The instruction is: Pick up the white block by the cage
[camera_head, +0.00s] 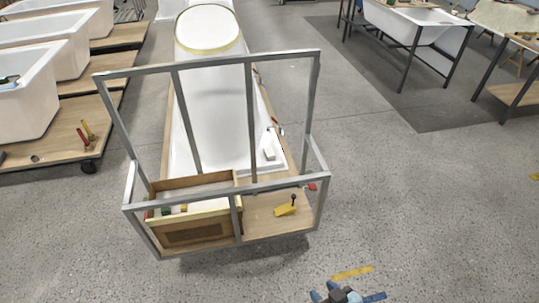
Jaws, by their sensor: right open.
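A grey metal cage (252,120) stands at the front end of a trolley with a wooden base, around one end of a long white tub shell. A small white block (270,154) lies on the right side of the trolley, just behind the cage's front rails and beside the shell. My right gripper (345,293) shows at the bottom edge, partly cut off. It is open, over the floor, in front of the cage and well apart from the block. My left gripper is out of view.
A wooden box (195,232) and a yellow tool with a dark knob (286,208) sit on the trolley's front deck inside the cage. More white tubs (40,90) stand on pallets at left. Benches stand at upper right. The floor (430,210) to the right is clear.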

